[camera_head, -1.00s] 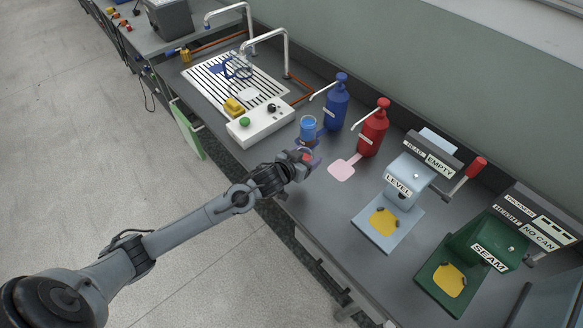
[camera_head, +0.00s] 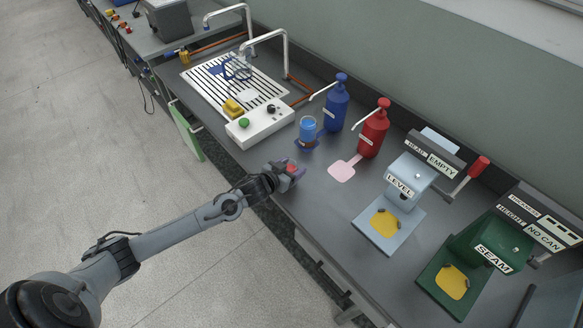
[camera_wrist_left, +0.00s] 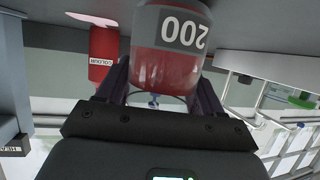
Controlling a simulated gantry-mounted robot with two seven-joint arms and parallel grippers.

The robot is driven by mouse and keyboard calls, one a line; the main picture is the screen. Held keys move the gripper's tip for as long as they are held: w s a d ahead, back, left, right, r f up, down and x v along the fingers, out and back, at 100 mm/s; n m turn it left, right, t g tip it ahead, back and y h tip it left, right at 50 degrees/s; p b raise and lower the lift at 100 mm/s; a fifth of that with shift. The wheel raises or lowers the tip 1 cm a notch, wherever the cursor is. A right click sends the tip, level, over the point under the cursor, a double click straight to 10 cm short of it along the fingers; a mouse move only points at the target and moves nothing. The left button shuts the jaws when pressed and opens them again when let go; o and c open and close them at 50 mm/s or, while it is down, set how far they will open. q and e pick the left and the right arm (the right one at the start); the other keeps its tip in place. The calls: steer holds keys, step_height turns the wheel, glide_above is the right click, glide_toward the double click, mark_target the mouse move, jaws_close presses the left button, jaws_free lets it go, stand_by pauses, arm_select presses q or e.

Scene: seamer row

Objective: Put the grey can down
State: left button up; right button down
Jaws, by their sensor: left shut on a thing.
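My left gripper (camera_head: 291,170) is shut on the grey can, near the front edge of the bench. In the left wrist view the can (camera_wrist_left: 172,45) sits between the two fingers, with a grey band marked 200 and a red part. The 200 reads upside down there. In the head view only a small red part of the can (camera_head: 292,168) shows. Its base is cut off in the wrist view, so I cannot tell whether it touches the bench. My right gripper is not in view.
A blue can (camera_head: 307,127) stands by the blue pump bottle (camera_head: 337,103). The red pump bottle (camera_head: 373,129) has a pink pad (camera_head: 342,172) before it. The level machine (camera_head: 390,226) and green seamer (camera_head: 450,277) stand right. Bare bench (camera_head: 320,205) lies right of the gripper.

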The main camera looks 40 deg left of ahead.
arm_select(q)
steer(key=shift+f, duration=0.1)
steer(key=o, duration=1.2)
steer(key=shift+c, duration=0.2)
